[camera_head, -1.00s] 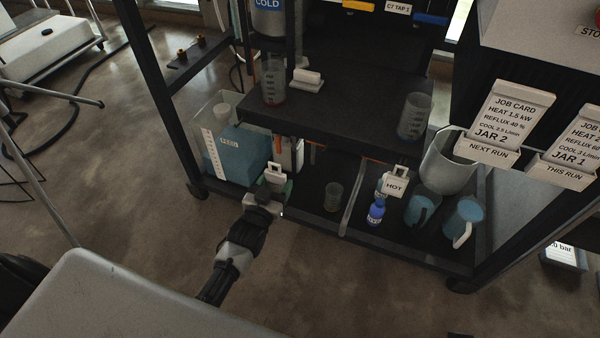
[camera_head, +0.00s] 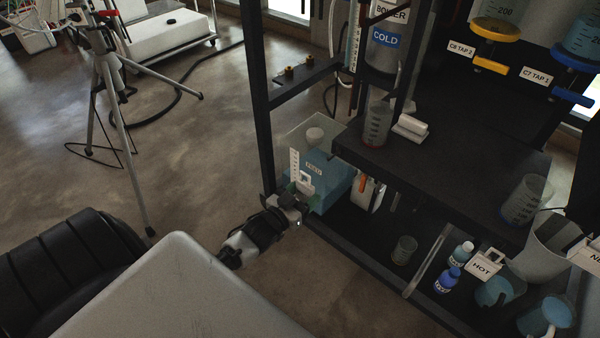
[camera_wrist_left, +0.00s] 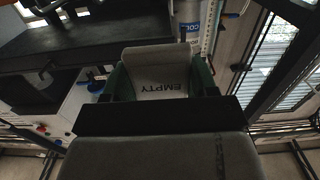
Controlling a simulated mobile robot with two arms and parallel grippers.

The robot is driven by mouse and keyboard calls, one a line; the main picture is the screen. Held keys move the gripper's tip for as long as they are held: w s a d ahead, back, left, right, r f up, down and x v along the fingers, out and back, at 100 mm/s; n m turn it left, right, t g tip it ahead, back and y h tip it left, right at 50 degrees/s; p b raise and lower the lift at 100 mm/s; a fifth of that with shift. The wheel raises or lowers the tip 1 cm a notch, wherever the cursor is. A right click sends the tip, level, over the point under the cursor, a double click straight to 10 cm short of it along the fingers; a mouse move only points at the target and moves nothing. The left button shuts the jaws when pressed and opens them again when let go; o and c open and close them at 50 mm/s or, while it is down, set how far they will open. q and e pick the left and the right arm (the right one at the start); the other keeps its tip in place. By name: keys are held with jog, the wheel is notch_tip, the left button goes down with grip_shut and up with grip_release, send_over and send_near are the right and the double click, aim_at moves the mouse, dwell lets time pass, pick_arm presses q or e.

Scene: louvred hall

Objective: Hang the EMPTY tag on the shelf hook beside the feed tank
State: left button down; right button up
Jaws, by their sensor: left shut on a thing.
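My left gripper (camera_head: 294,204) is at the front left of the rack, low down, in front of the feed tank (camera_head: 328,178). It is shut on the EMPTY tag (camera_wrist_left: 160,85), whose lettering reads upside down in the left wrist view. In the head view the white tag (camera_head: 305,182) stands up from the fingers, its top loop overlapping the blue tank in the picture. I cannot tell whether the tag touches anything beyond the fingers. The shelf hook does not show clearly. My right gripper is not in view.
A beaker (camera_head: 404,250) stands on the lower shelf. The upper shelf (camera_head: 440,165) holds measuring cups. A tripod (camera_head: 108,90) stands on open floor at left.

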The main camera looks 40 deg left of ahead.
aim_at(313, 186)
pick_arm(q)
jog(key=w+b, duration=0.1)
jog(key=w, duration=0.2)
jog(key=shift+w+d, duration=0.15)
jog(key=shift+w, duration=0.15)
jog(key=shift+w+d+b, duration=0.1)
jog(key=shift+w+b, duration=0.2)
jog(key=shift+w, duration=0.85)
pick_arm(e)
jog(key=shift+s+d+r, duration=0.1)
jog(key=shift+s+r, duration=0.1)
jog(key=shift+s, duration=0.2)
pick_arm(q)
jog(key=shift+s, duration=0.1)
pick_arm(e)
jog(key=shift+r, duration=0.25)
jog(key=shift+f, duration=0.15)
pick_arm(q)
jog(key=shift+w+d+b, duration=0.2)
jog(key=shift+w+b, duration=0.85)
jog(key=shift+w, duration=1.75)
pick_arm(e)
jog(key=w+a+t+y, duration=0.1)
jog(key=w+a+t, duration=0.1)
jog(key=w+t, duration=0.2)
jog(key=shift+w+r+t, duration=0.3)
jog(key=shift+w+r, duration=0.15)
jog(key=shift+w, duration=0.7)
